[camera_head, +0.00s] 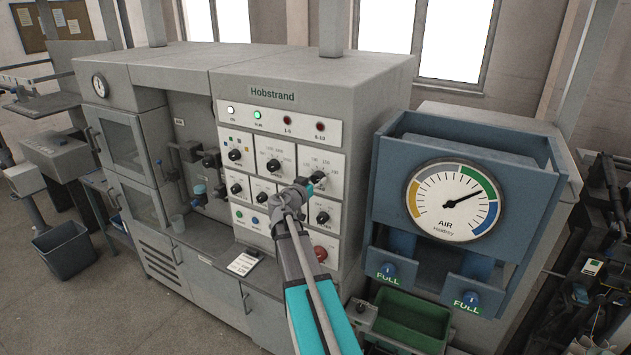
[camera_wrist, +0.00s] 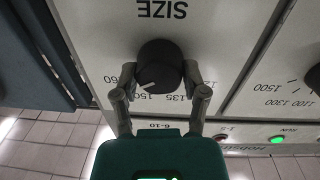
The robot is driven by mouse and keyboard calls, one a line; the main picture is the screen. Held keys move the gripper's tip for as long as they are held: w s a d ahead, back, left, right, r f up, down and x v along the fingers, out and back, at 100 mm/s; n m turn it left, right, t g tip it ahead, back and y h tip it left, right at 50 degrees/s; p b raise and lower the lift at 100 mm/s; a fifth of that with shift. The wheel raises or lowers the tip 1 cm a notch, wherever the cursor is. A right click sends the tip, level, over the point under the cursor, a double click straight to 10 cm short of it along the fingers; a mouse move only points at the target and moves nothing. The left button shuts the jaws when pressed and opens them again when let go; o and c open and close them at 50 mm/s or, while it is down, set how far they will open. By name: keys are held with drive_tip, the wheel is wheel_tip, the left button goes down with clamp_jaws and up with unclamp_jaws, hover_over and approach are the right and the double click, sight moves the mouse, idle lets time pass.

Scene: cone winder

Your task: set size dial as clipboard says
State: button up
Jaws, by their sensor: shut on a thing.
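The size dial (camera_wrist: 160,66) is a round black knob under the upside-down word SIZE in the wrist view. Its white pointer line slants to the lower left, towards the gap between the 150 and 160 marks. My gripper (camera_wrist: 160,92) is shut on the dial, with one finger on each side. In the head view my gripper (camera_head: 311,184) reaches the upper right of the control panel, and the dial (camera_head: 319,177) is partly covered. The clipboard (camera_head: 242,264) lies on the ledge below the panel; its writing is too small to read.
Other black knobs, such as one at the panel's middle (camera_head: 273,166), sit close to the left of and below my gripper. A red button (camera_head: 320,254) is lower down. A blue housing with an air gauge (camera_head: 453,201) stands close on the right. The green lamp (camera_head: 257,115) is lit.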

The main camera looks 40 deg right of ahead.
drive_tip(key=shift+n, duration=0.4)
drive_tip(key=n, duration=0.5)
drive_tip(key=shift+w+b, duration=0.1)
drive_tip(key=shift+b, duration=0.2)
drive_tip(key=n, duration=0.6)
drive_tip(key=shift+n, duration=0.4)
drive_tip(key=n+t, duration=0.1)
drive_tip(key=n, duration=0.5)
drive_tip(key=shift+n, duration=0.3)
drive_tip(key=n, duration=0.5)
drive_tip(key=shift+f+n, duration=0.1)
drive_tip(key=shift+n, duration=0.3)
drive_tip(key=o, duration=1.2)
drive_tip(key=shift+d, duration=0.1)
drive_tip(key=shift+c, duration=0.2)
drive_tip(key=shift+m, duration=0.5)
